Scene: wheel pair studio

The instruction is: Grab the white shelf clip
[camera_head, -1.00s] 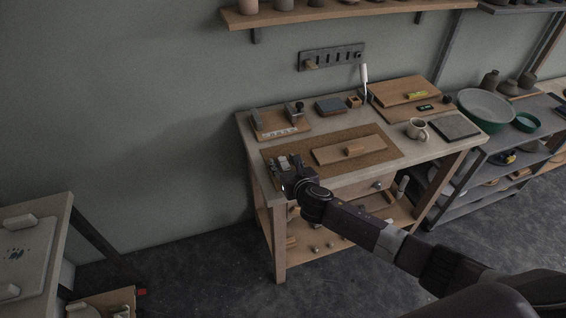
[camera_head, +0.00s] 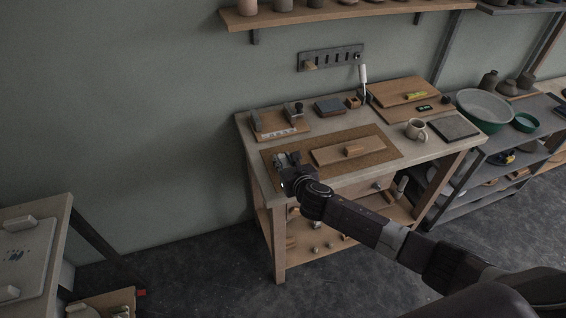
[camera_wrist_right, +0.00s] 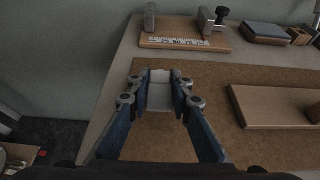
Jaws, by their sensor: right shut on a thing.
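The white shelf clip (camera_wrist_right: 160,95) shows in the right wrist view as a pale, flat piece between the two blue-grey fingers of my right gripper (camera_wrist_right: 162,98). The fingers are shut on it from both sides and hide its edges. In the head view, my right gripper (camera_head: 286,161) is over the left end of the brown mat on the workbench, and the clip is too small to make out there. I cannot tell whether the clip still touches the mat. My left gripper is not in view.
The brown mat (camera_head: 385,157) carries a wooden board (camera_head: 330,155) to the right of the gripper. A wooden fixture with a ruler (camera_wrist_right: 185,42) stands behind. A mug (camera_head: 416,130) and a dark tile (camera_head: 454,127) are at the right. The bench's left edge is close to the gripper.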

